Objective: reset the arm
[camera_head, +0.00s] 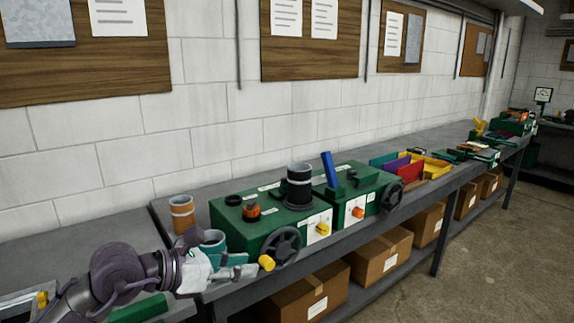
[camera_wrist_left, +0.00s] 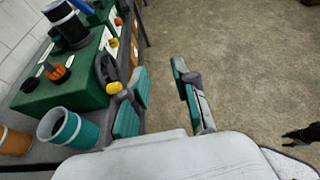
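My left arm comes in from the lower left in the head view. Its left gripper (camera_head: 236,266) is beside the front of the green machine, near the bench's front edge. In the left wrist view the left gripper (camera_wrist_left: 160,98) has its two teal-padded fingers apart, with only floor between them. It is open and empty. A teal cup (camera_head: 213,243) stands just behind the gripper and also shows in the left wrist view (camera_wrist_left: 66,128).
The green machine (camera_head: 255,227) with a black handwheel (camera_head: 281,246) and yellow knob stands close to the gripper. An orange cup (camera_head: 182,214) is behind it. Coloured bins line the bench farther right. Cardboard boxes (camera_head: 381,256) sit on the lower shelf. The floor (camera_head: 480,270) at right is clear.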

